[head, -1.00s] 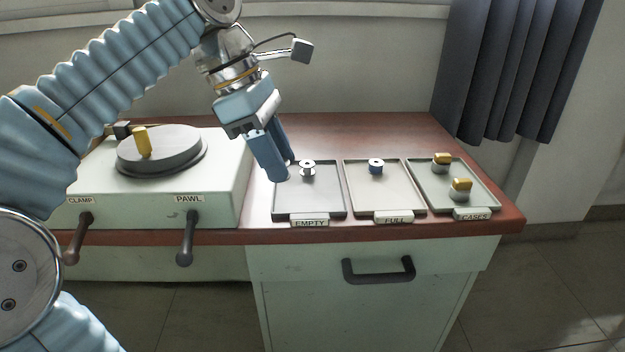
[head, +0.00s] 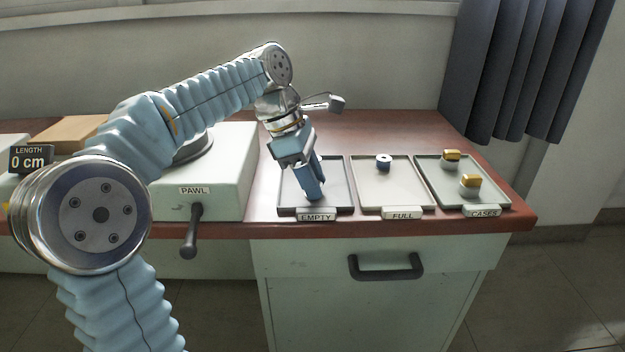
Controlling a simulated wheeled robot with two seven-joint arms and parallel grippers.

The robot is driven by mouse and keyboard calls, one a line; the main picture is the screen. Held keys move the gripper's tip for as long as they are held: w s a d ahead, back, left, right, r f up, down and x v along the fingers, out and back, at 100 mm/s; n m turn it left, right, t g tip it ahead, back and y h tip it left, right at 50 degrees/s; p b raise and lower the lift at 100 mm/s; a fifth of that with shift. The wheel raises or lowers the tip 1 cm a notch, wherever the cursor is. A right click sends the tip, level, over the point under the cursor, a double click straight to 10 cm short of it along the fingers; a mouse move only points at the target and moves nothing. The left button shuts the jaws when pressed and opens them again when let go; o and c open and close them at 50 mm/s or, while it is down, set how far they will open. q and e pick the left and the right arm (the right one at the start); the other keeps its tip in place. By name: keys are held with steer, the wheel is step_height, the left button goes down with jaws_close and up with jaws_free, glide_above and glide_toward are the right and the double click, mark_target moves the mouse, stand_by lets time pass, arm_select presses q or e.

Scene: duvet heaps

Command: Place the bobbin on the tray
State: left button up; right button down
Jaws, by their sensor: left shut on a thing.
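My left gripper (head: 315,196) reaches down over the front part of the tray labelled EMPTY (head: 286,205). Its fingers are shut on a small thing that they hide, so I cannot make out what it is. I cannot tell whether the fingertips touch the tray. A pale bobbin (head: 320,160) stands farther back on this tray, mostly hidden behind the gripper. A bobbin with a blue winding (head: 384,163) stands at the back of the tray labelled FULL (head: 400,193). My right gripper is not in view.
A pale machine box with a PAWL lever (head: 191,235) stands at the left, partly behind my arm. A display reads LENGTH 0 cm (head: 31,160). The red-brown tabletop behind the trays is clear.

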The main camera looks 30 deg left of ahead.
arm_select(q)
steer(key=o, duration=1.1)
steer(key=shift+f, duration=0.1)
steer(key=p+v, duration=0.3)
steer(key=v, duration=0.9)
